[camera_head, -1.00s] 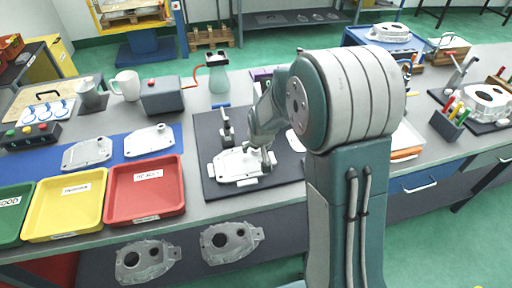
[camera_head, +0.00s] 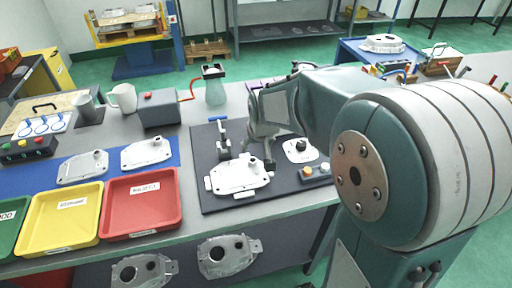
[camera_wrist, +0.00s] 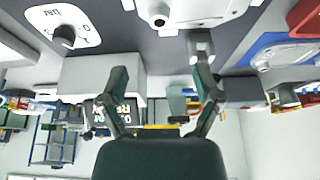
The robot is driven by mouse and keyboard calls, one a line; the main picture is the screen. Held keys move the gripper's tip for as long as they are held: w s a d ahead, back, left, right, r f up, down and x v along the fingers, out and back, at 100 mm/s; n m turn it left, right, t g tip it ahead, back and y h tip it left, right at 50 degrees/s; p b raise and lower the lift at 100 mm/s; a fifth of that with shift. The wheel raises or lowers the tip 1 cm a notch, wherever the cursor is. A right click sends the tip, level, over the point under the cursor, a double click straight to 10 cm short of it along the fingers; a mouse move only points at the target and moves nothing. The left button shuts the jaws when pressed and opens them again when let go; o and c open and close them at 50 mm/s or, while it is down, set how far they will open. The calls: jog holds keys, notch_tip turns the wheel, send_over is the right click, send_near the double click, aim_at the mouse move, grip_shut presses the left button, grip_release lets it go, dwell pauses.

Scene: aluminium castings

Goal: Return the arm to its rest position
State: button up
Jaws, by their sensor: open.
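My arm (camera_head: 440,150) fills the right of the head view and reaches left over the bench. My gripper (camera_wrist: 162,100) is open in the wrist view, its two dark fingers spread apart with nothing between them. In the head view its end hangs above the dark mat (camera_head: 205,140), near a white casting (camera_head: 238,176); the fingers are too small there to make out clearly. The casting lies on the mat, apart from the fingers in the wrist view.
Red (camera_head: 141,203), yellow (camera_head: 58,218) and green trays stand at the front left. Two castings lie on a blue mat behind them.

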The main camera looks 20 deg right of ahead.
dwell(0.4)
jog(key=s+r, duration=0.4)
jog(key=s, duration=0.7)
jog(key=s+r+t, duration=0.1)
jog(key=s+r, duration=0.4)
jog(key=s, duration=0.7)
jog(key=shift+r, duration=0.2)
